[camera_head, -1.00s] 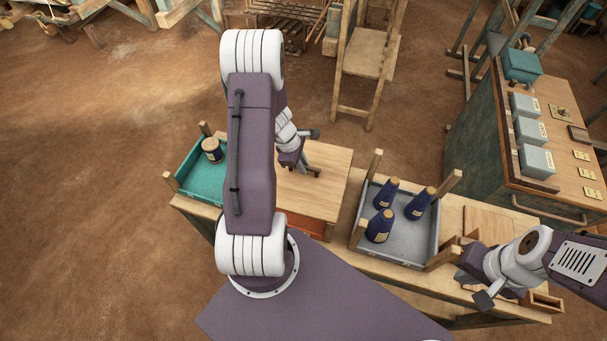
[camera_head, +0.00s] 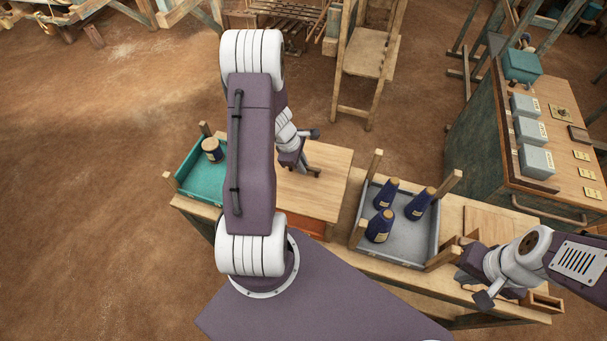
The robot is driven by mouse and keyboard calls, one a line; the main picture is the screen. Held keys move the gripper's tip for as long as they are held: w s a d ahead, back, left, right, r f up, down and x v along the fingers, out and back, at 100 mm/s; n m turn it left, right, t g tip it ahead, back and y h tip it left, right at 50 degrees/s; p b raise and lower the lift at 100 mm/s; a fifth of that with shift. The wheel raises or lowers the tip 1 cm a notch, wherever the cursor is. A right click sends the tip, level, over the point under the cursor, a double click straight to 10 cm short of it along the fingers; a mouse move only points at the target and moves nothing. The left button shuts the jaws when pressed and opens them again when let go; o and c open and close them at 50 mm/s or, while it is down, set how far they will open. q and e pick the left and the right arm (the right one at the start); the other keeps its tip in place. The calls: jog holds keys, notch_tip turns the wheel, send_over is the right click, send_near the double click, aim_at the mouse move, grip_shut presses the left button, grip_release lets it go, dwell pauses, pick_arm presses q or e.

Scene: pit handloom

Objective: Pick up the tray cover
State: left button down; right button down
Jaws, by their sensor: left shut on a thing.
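The tray cover appears to be the flat pale wooden board (camera_head: 328,188) on the bench, between the teal tray and the grey tray. An orange-red edge shows under its front side. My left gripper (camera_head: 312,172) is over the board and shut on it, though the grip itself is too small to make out. My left arm hides the board's left part. I cannot tell whether the board is lifted. My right gripper (camera_head: 478,284) is low at the bench's right end, partly hidden by its own arm, and its jaws are unclear.
A teal tray (camera_head: 190,171) with one dark blue cone stands left. A grey tray (camera_head: 405,246) with wooden corner posts holds three dark blue cones. A small wooden box (camera_head: 543,301) is near my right gripper. A cabinet (camera_head: 480,135) with grey boxes stands at right.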

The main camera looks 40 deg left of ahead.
dwell(0.5)
pick_arm(q)
notch_tip(320, 180, up, 4)
jog(key=shift+w+d+r+p, duration=0.15)
jog(key=shift+r+p, duration=0.1)
jog(key=shift+p, duration=0.25)
jog(key=w+d+r, duration=0.1)
jog(key=d+r, duration=0.5)
jog(key=d, duration=0.5)
jog(key=shift+w+r+p, duration=0.25)
jog(key=shift+w+p, duration=0.1)
jog(key=shift+p, duration=0.1)
jog(key=shift+d, duration=0.1)
